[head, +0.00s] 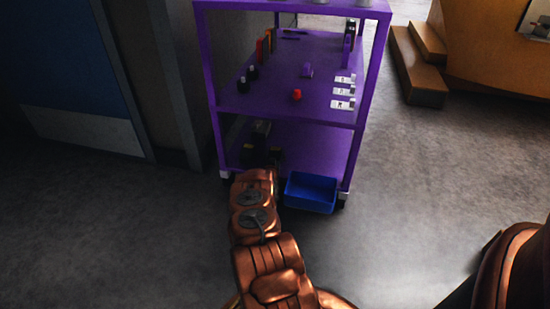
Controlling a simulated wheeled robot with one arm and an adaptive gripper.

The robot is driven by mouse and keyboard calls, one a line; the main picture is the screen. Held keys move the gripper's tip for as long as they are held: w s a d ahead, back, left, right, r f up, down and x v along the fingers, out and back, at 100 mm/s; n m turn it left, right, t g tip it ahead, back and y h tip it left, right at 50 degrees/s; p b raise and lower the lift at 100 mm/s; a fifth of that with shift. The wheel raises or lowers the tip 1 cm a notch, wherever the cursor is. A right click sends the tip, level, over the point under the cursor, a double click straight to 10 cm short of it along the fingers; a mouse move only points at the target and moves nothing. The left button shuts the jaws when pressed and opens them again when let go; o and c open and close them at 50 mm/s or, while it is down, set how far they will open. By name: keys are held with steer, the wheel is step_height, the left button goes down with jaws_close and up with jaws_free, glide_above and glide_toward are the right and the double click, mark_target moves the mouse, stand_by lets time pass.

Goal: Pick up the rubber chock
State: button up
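I cannot pick out the rubber chock for certain. A small dark shape with a yellowish patch (247,149) lies on the lower shelf of the purple cart, just beyond the end of my arm; it is too dim to name. My copper-coloured arm reaches forward to the left part of that shelf. A dark part (276,157) shows past the arm's end and may be my gripper. The arm links hide most of that spot, so I cannot see the fingers or whether they hold anything.
The purple cart (290,114) has small items on its middle shelf, among them a red knob (297,95) and white-labelled pieces (343,91). A blue bin (311,193) is at the cart's front, right of my arm. Brown steps (418,65) stand right. Floor is clear on both sides.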

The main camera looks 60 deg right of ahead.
steer(key=c, duration=1)
steer(key=shift+r+p, duration=0.2)
steer(key=shift+p, duration=0.1)
